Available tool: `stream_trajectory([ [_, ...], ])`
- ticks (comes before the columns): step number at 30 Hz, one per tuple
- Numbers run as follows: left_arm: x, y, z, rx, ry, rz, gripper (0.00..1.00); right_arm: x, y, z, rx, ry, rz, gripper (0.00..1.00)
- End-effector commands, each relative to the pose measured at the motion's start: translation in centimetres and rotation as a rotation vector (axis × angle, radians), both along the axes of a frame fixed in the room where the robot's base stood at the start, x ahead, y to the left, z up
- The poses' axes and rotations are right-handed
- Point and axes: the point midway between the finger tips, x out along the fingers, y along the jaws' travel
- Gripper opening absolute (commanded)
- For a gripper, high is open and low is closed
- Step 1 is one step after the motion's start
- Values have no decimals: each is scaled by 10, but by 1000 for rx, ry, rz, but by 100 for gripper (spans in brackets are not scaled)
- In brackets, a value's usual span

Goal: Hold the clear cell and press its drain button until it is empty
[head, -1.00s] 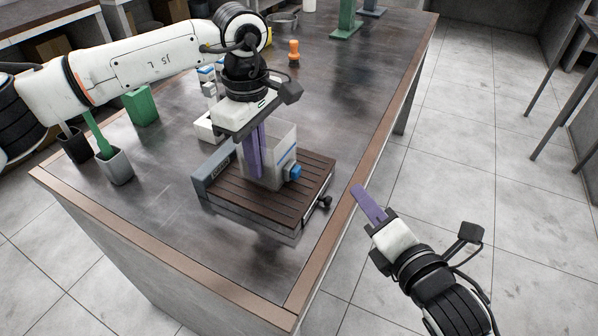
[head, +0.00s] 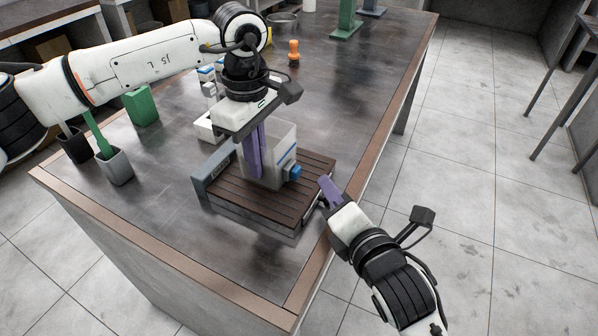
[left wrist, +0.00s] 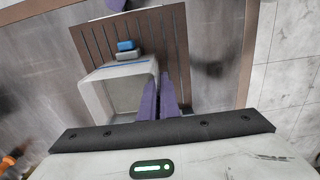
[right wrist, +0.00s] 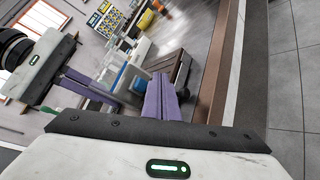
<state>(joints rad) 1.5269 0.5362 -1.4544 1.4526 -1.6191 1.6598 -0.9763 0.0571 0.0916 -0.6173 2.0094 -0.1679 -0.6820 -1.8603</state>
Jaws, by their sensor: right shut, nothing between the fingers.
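The clear cell (head: 278,145), a see-through square box, stands upright on a brown slatted platform (head: 262,205). Its blue drain button (head: 295,172) sticks out low on its right side in the head view and shows in the left wrist view (left wrist: 126,45). My left gripper (head: 252,158) points down at the cell, its purple fingers close together on either side of one wall; in the left wrist view (left wrist: 159,95) it looks shut on that wall. My right gripper (head: 327,186) is shut and empty, its purple fingertips right of the button with a gap between.
A grey cup (head: 118,168) with a green-handled tool and a green block (head: 141,106) stand at the left. An orange stamp-like object (head: 294,52) is further back. A black knob sits at the platform's right corner, near my right gripper. The table's right edge lies close by.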

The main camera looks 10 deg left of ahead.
Motion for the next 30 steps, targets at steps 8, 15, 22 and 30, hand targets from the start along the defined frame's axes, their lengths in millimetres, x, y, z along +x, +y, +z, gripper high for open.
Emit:
stream_trajectory([
  [8,1,0,1,-1,-3,1,0,7,21,0,-1,-1,-1,0],
  [15,1,0,1,-1,-3,1,0,8,23,0,-1,0,-1,0],
  [22,1,0,1,-1,-3,0,0,8,23,0,-1,0,-1,0],
  [30,1,0,1,-1,-3,0,0,8,23,0,-1,0,-1,0],
])
